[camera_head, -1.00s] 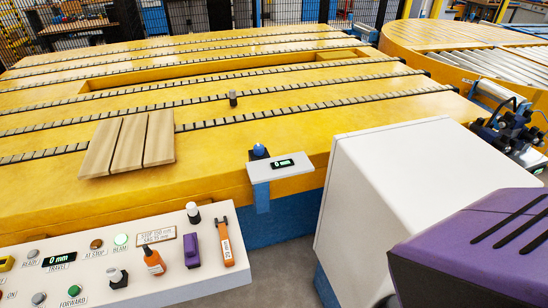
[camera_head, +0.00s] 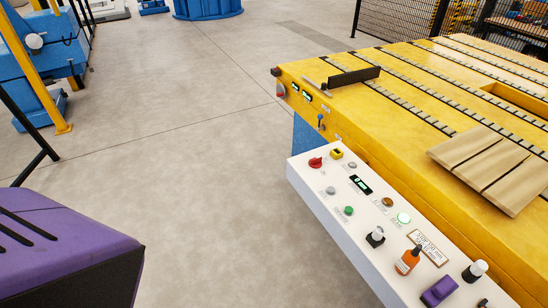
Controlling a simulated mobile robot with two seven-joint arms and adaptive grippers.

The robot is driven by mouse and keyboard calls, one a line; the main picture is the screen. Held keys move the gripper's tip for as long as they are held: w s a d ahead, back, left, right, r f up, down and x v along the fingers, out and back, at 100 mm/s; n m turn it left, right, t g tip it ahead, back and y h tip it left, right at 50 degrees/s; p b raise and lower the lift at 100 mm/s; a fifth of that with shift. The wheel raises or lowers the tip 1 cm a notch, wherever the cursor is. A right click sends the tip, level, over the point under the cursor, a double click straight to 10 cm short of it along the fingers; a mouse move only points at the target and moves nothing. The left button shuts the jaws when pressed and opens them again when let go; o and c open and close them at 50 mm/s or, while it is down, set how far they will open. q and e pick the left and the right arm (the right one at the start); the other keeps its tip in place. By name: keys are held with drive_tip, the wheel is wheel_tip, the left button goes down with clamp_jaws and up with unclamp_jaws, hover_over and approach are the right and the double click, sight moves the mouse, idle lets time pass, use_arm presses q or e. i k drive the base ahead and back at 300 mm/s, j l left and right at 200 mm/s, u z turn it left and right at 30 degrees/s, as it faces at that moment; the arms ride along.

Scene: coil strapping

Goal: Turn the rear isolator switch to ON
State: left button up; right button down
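A red and grey rotary switch (camera_head: 281,91) sits on the near left end of the yellow conveyor table (camera_head: 345,120). Neither of my grippers is in view.
The panel also carries buttons, a lit display, black joysticks, an orange bottle (camera_head: 408,261) and a purple object (camera_head: 439,291). Wooden boards (camera_head: 492,165) lie on the table. Open grey floor (camera_head: 200,140) is at left and centre. Blue machinery (camera_head: 40,45) and a yellow post stand at far left.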

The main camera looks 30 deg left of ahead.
sight(315, 163)
drive_tip(key=u, duration=0.5)
drive_tip(key=i+j+z, duration=0.1)
drive_tip(key=z, duration=0.4)
drive_tip(key=j+z, duration=0.15)
drive_tip(key=z, duration=0.3)
drive_tip(key=i+j+z, duration=0.25)
drive_tip(key=j, duration=0.25)
drive_tip(key=j+z, duration=0.3)
drive_tip(key=j, duration=0.25)
